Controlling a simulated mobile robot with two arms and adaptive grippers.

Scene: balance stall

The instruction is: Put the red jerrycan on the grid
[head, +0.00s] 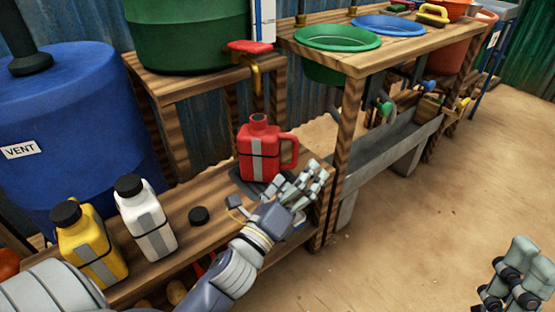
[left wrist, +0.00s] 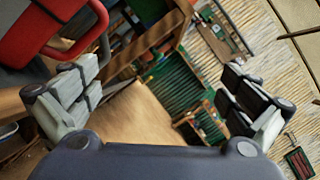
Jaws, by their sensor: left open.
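My left gripper (head: 308,187) is open and empty, just right of and below the can's handle. In the left wrist view, part of the red jerrycan (left wrist: 28,35) and its handle fill the upper left, outside the open left fingers (left wrist: 156,100). My right gripper (head: 512,280) is at the lower right, away from the bench; its opening is unclear.
A white jerrycan (head: 147,220) and a yellow jerrycan (head: 92,245) stand left on the bench, with a black cap (head: 199,215) nearby. A tap (head: 254,58) overhangs behind the red can. A wooden post (head: 340,150) stands close right of my left gripper.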

